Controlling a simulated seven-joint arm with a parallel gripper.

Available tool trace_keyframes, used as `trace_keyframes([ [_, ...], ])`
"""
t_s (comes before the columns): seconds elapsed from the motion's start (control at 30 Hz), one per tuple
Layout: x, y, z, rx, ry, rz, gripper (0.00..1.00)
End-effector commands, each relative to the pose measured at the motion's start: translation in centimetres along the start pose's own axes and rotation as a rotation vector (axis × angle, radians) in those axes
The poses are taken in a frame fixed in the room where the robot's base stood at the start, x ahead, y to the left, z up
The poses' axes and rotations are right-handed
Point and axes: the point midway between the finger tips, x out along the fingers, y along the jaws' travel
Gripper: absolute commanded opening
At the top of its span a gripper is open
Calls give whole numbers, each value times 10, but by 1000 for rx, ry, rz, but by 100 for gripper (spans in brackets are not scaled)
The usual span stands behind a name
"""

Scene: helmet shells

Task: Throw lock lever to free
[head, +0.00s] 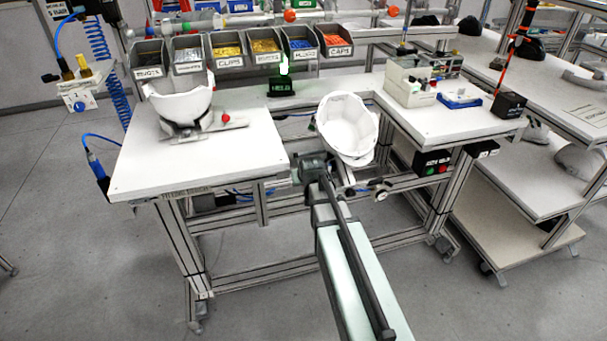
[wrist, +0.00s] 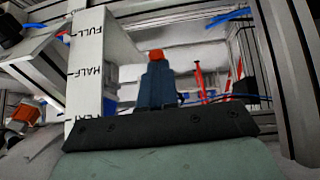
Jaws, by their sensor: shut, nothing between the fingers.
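My gripper (head: 312,165) is in front of the bench, left of and below the tilted white helmet shell (head: 347,128). In the wrist view, dark blue fingers (wrist: 156,82) look shut together with nothing visible between them; an orange-red spot shows at their far end. A white post (wrist: 88,75) marked FULL and HALF, with a partly hidden lower mark, stands just left of them. No lock lever can be told for certain. A small dark fitting with a round end (head: 380,192) sits below the shell, apart from my gripper.
A second white shell (head: 180,103) stands on the left bench top (head: 150,165), near a red knob (head: 226,118). Labelled parts bins (head: 265,48) line the back. A box with red and green buttons (head: 432,166) hangs at right. Bench frame rails are close to my arm.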

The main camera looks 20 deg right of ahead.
Motion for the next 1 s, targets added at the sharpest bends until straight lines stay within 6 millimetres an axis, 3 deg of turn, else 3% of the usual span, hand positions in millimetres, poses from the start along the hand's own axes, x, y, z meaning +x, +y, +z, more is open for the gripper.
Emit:
trace_keyframes([
  [0.17,11,-1,9,6,93,0,0],
  [0.6,34,-2,17,5,88,0,0],
  [1.0,40,-3,19,5,86,0,0],
])
